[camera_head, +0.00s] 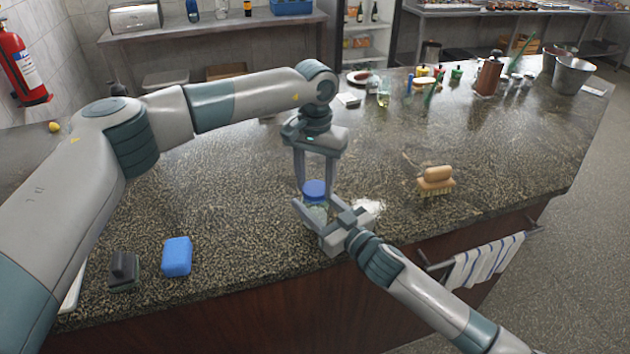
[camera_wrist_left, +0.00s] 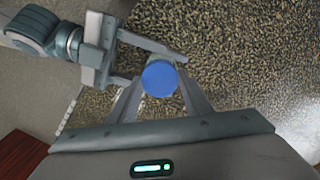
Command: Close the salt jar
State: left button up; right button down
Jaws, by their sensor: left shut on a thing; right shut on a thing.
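The salt jar (camera_head: 315,212) stands upright on the granite counter near its front edge, with a blue lid (camera_head: 315,187) on top. My left gripper (camera_head: 315,184) comes down from above and is shut on the blue lid. In the left wrist view the lid (camera_wrist_left: 159,79) sits between the left fingertips (camera_wrist_left: 159,90). My right gripper (camera_head: 312,210) reaches in from the front right, low down, and is shut on the jar's body, with a finger on either side. Its fingers hide part of the jar. Whether the lid is fully seated cannot be told.
A blue sponge (camera_head: 177,257) and a dark scraper-like block (camera_head: 124,270) lie to the left on the counter. A wooden brush (camera_head: 436,181) lies to the right. Bottles, a copper pot (camera_head: 488,75) and metal buckets (camera_head: 573,75) stand further back.

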pick_arm(q)
jog(key=m, duration=0.3)
jog(key=o, duration=1)
jog(key=shift+r, duration=0.1)
jog(key=shift+r, duration=2.15)
jog(key=shift+c, duration=0.4)
